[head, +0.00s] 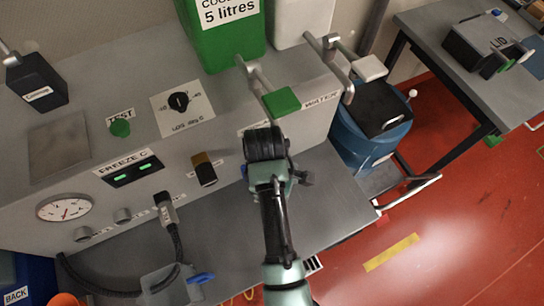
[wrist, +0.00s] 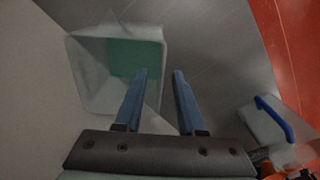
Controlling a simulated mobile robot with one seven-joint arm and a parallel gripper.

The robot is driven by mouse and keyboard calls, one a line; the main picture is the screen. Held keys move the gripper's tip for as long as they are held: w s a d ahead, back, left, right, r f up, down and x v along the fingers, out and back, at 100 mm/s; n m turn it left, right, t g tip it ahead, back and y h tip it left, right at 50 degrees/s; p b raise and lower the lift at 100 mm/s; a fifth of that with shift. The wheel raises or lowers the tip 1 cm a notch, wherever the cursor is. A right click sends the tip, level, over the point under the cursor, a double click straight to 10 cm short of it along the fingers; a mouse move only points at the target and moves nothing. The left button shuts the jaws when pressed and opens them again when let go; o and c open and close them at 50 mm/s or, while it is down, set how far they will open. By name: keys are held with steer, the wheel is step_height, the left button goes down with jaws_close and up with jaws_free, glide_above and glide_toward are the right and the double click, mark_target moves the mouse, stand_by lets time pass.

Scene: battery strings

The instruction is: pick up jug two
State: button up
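A translucent square jug (wrist: 90,95) with green in its bottom stands at the upper left of the wrist view, seen from above. A second clear jug (wrist: 262,126) with a blue handle is at the lower right there. A clear jug (head: 160,286) with a blue handle also shows at the bottom of the head view. I see no number on either jug. My gripper (wrist: 163,72) is open, its two blue fingers apart. The left finger overlaps the right side of the green-bottomed jug in the picture; contact is unclear. In the head view my wrist hides the fingers and that jug.
A grey bench (head: 222,228) has a panel with a dial, knob and hose. Above are a green tank (head: 222,45) and a spout with a green lever (head: 281,101). A blue bin (head: 368,140) stands right of the bench. Red floor (head: 450,220) is open beyond.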

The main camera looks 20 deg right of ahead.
steer(key=shift+a+f+p, duration=0.1)
steer(key=shift+f+p, duration=0.45)
steer(key=shift+f, duration=2)
jaws_close()
steer(key=shift+r, duration=0.1)
